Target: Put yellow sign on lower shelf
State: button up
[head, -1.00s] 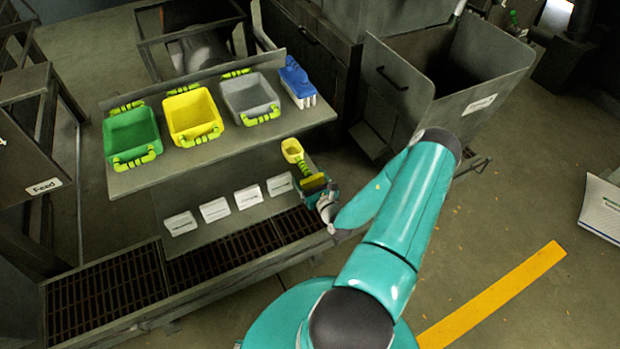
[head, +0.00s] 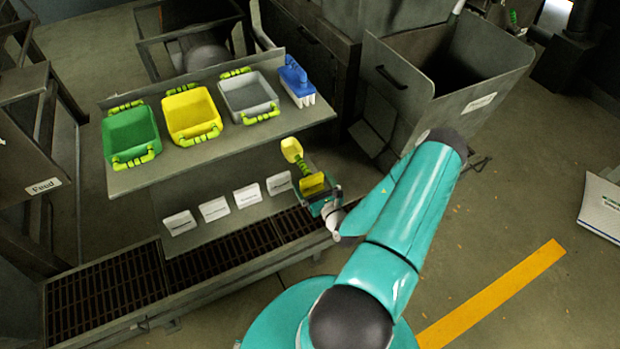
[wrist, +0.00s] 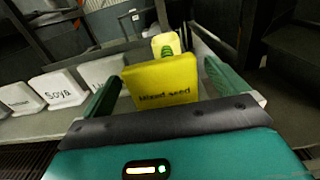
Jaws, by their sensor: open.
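The yellow sign (head: 312,184) stands at the right end of the row of white signs on the lower shelf (head: 190,240). In the wrist view, the yellow sign (wrist: 160,80) faces me with dark lettering, perhaps "Mixed seed". My gripper (head: 321,196) is at the sign. In the wrist view, my gripper (wrist: 160,72) is open, with one green finger on each side of the sign and gaps between. Whether the sign's base rests fully on the shelf is hidden by my gripper.
A yellow scoop (head: 291,149) with a green handle is behind the sign. White signs (head: 215,209) line the lower shelf to the left. The upper shelf (head: 145,178) above holds green, yellow and grey bins and a blue brush (head: 296,80). A grey hopper (head: 400,85) stands to the right.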

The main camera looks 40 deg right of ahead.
jog(key=v, duration=0.9)
jog(key=w+a+r+n+y, duration=0.7)
jog(key=r+n+y, duration=0.3)
jog(key=r+y, duration=0.15)
jog(key=a+r+n+g+y, duration=0.6)
jog(key=a+r+n+g, duration=0.45)
jog(key=a+n, duration=0.2)
jog(key=s+a+r+n+g+h, duration=0.5)
jog(key=s+a+r+n+g, duration=0.1)
jog(key=a+r+n, duration=0.35)
jog(key=s+r+n+t+h, duration=0.4)
jog(key=r+n+h, duration=0.3)
jog(key=r, duration=0.5)
jog(key=shift+s+r+t, duration=0.2)
jog(key=shift+s+t, duration=0.15)
jog(key=shift+s, duration=0.4)
